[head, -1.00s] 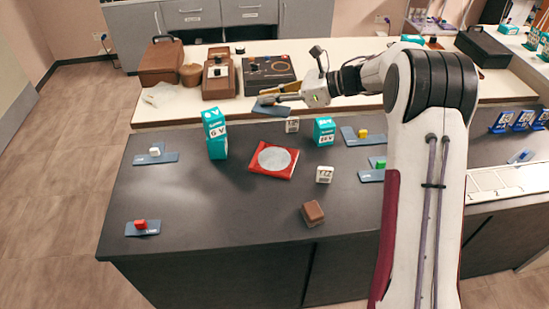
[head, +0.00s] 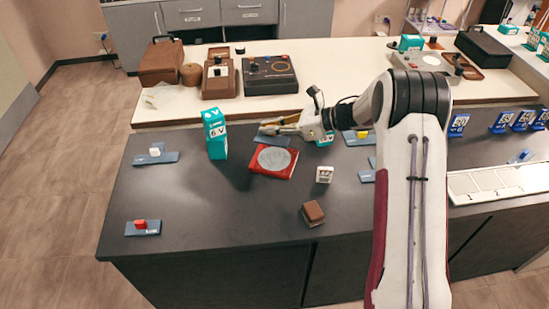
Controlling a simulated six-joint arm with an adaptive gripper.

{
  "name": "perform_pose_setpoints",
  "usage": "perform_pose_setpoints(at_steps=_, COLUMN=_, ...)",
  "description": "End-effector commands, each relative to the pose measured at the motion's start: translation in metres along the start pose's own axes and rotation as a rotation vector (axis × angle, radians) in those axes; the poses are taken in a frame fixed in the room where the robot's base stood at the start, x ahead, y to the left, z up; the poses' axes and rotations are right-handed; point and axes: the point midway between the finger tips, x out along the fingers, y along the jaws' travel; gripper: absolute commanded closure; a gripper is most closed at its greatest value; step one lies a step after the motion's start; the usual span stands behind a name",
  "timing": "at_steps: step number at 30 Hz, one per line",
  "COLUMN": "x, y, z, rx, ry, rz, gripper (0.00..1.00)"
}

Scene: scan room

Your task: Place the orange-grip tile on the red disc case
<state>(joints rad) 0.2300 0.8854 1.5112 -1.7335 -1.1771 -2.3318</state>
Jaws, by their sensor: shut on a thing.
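The red disc case (head: 256,168) lies flat near the middle of the dark counter, with a round silver disc (head: 273,159) on top. My gripper (head: 274,127) reaches in from the right and is shut on a blue-grey tile (head: 268,139). A little orange shows between the fingers; most of the grip is hidden by them. The tile appears at the back edge of the disc case in the picture. Its exact height above the counter, and whether it touches anything, I cannot tell.
Tiles with white (head: 154,152), red (head: 141,225) and yellow (head: 362,134) grips lie around the counter.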

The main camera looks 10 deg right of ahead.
Motion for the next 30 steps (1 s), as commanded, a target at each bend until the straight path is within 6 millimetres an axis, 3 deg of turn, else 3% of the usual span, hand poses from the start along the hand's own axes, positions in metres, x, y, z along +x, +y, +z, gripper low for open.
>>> perform_pose_setpoints(at_steps=8, x=0.004, y=0.0, z=-0.009, rx=0.002, ry=0.0, rz=0.001, gripper=1.0)
perform_pose_setpoints(at_steps=19, x=0.021, y=0.0, z=-0.051, rx=0.002, ry=0.0, rz=0.001, gripper=1.0)
perform_pose_setpoints(at_steps=30, x=0.024, y=0.0, z=-0.057, rx=0.0, ry=-0.001, rz=0.0, gripper=1.0)
